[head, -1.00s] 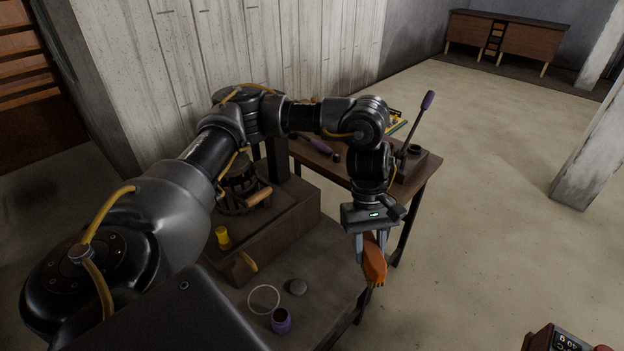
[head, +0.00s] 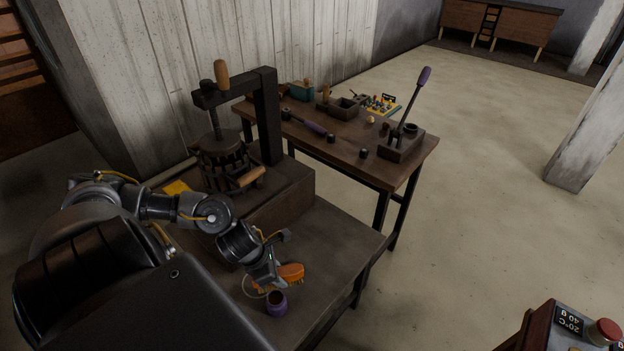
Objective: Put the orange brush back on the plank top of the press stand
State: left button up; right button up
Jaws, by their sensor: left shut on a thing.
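The orange brush (head: 292,273) is in the jaws of my left gripper (head: 268,280), low over the near wooden table (head: 340,239). Its bristles face down. I cannot tell whether it touches the table top. The press stand (head: 285,201) is a brown wooden block at the back of this table, up and left of the brush. Its plank top (head: 280,178) carries a dark screw press (head: 226,150) with a slatted basket and a wooden handle. My left arm covers the stand's near left part. My right gripper is not in view.
A small purple cup (head: 277,303) stands just below the brush, and a pale ring (head: 246,288) lies beside the gripper. The table's right part is bare. A second table (head: 350,150) behind holds a lever tool (head: 405,140), trays and small parts.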

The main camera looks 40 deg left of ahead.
pick_arm(q)
jog(key=a, duration=0.1)
jog(key=s+a+n, duration=0.2)
jog(key=a, duration=0.1)
jog(key=shift+s+a+f+y, duration=0.1)
jog(key=shift+s+f+y, duration=0.1)
jog(key=shift+f+y, duration=0.2)
jog(key=w+d+f+b, duration=0.1)
jog(key=w+f, duration=0.1)
jog(key=w, duration=0.2)
jog(key=w+d+f+b, duration=0.1)
jog(key=w+f, duration=0.2)
jog(key=w, duration=0.1)
jog(key=w+d+f+b, duration=0.1)
jog(key=w+f, duration=0.2)
jog(key=shift+w+d+f, duration=0.15)
jog(key=shift+w+d, duration=0.2)
jog(key=shift+w, duration=0.05)
jog(key=shift+w+f+b, duration=0.4)
jog(key=shift+b, duration=0.05)
jog(key=shift+d, duration=0.1)
